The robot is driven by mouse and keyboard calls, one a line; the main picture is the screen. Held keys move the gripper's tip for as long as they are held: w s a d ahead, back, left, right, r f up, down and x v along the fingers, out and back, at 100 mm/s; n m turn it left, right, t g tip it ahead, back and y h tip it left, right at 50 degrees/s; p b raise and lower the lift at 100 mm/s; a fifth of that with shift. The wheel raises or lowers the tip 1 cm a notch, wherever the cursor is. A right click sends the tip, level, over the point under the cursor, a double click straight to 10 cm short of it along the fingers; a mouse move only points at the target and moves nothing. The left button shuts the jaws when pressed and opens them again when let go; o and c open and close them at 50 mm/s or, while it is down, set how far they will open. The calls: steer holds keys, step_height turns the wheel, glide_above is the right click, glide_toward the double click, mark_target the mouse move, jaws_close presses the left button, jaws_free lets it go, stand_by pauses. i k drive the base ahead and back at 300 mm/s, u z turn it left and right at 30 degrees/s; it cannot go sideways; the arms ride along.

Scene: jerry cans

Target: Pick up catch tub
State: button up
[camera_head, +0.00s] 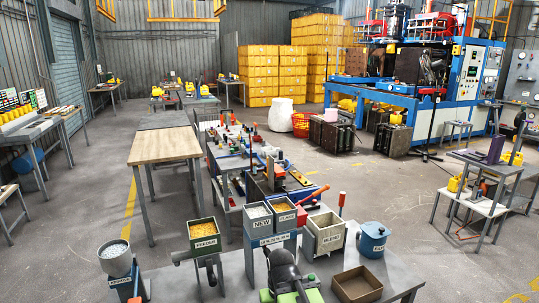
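No label that I can read says catch tub. An open, empty-looking brown tub (357,286) with low square walls sits on the grey bench (402,277) at the bottom of the head view, right of centre. It is the open tub that seems to fit the name, but I cannot be sure. Its inside shows a plain brown floor. My gripper is not in view, so its distance from the tub does not show.
Left of the tub stands a black and green machine (285,272). Labelled bins (203,236) and a grey hopper (115,259) stand further left. Open floor (400,200) lies to the right.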

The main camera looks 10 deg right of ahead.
mark_target(271, 152)
steer(key=z, duration=2.15)
steer(key=i, duration=4.5)
steer(key=z, duration=1.1)
steer(key=k, duration=0.1)
steer(key=u, duration=3.05)
steer(key=i, duration=0.7)
steer(key=u, duration=0.05)
